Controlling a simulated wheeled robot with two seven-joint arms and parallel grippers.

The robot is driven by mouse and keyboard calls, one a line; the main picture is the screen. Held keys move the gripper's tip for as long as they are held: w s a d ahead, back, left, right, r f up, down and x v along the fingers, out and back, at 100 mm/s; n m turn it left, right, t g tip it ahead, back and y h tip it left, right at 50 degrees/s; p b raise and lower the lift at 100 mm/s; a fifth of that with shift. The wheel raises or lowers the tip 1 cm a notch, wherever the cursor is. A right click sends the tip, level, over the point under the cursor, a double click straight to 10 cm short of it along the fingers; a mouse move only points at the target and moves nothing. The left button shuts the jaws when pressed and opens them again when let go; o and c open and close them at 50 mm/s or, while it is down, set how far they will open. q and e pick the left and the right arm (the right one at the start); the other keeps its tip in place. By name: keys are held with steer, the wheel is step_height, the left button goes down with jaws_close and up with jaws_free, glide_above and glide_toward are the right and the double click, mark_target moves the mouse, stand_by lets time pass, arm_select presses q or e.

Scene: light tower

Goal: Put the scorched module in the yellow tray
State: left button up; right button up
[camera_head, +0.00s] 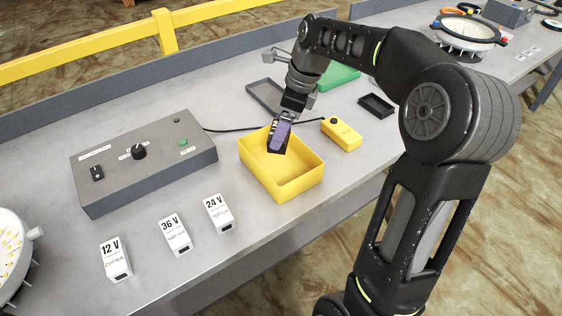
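My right gripper (287,117) is shut on a dark, purple-faced module (279,137). The module hangs tilted over the back part of the yellow tray (285,185), with its lower end at about the tray's opening. Whether it touches the tray floor, I cannot tell. The visible inside of the tray is otherwise empty. My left gripper is not in view.
A grey control box (145,160) with a knob stands left of the tray. White modules marked 12 V (115,259), 36 V (175,234) and 24 V (218,213) stand in front. A yellow button box (342,136) and a small black tray (376,105) lie to the right.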

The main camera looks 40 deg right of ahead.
steer(key=shift+f, duration=2.05)
steer(key=shift+f, duration=2.55)
steer(key=shift+f, duration=0.1)
steer(key=o, duration=1.6)
steer(key=v, duration=1.2)
